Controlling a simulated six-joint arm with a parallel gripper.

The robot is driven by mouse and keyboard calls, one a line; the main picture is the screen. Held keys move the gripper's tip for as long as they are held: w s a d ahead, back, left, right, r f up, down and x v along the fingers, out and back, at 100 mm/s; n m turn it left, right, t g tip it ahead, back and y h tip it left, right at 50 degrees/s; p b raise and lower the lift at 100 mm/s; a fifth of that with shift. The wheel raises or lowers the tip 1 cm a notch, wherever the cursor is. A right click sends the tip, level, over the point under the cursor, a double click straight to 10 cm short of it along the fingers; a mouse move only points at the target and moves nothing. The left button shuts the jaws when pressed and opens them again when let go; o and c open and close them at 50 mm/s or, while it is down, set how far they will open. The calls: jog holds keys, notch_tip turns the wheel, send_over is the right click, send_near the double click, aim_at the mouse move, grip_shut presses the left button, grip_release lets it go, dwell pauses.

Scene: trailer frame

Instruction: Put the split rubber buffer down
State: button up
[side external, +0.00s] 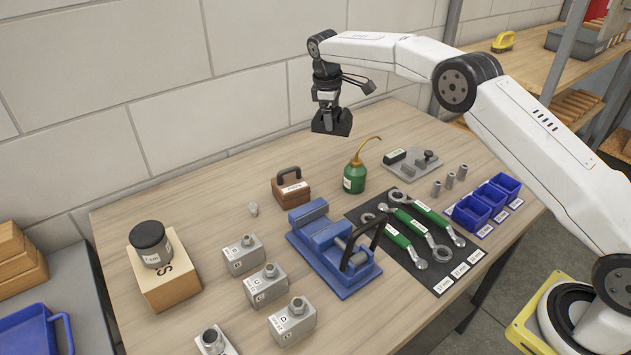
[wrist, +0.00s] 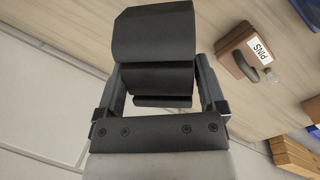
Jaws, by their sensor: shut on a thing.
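The split rubber buffer (wrist: 155,45) is a black block with stepped, grooved edges, seen large in the wrist view. My gripper (wrist: 160,75) is shut on it, with one finger on each side. In the side external view my gripper (side external: 329,106) points down and holds the black buffer (side external: 332,125) above the back of the bench, in front of the wall. The buffer appears clear of the bench top (side external: 215,206). The sides pressed by the fingers are hidden.
Below stand a green oil can (side external: 354,178) with a brass spout, a brown PINS box (side external: 291,190) and a grey plate (side external: 421,169). A blue vise (side external: 335,247), a dark tool mat (side external: 404,262) and blue bins (side external: 471,213) lie nearer. The back-left bench is bare.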

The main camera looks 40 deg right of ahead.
jog(key=shift+s+a+f+m+g, duration=0.25)
jog(key=shift+s+a+f+m, duration=0.7)
jog(key=shift+s, duration=3.15)
jog(key=shift+s+a+f+m+g, duration=0.35)
jog(key=shift+s+f+m, duration=1)
jog(key=shift+s, duration=2.8)
jog(key=shift+s+a+f+m+g, duration=0.1)
jog(key=shift+s+a+f+m, duration=1.1)
jog(key=shift+s, duration=2.9)
jog(key=shift+d+r+m, duration=0.3)
jog(key=shift+r, duration=0.15)
jog(key=shift+w+a+m+y, duration=0.1)
jog(key=shift+w+m+y, duration=0.2)
jog(key=shift+w+m, duration=0.45)
notch_tip(320, 180, up, 2)
jog(key=m+y, duration=0.2)
jog(key=m, duration=1)
send_over(332, 206)
jog(key=shift+w+r, duration=0.15)
jog(key=shift+w, duration=0.15)
jog(key=shift+f, duration=5)
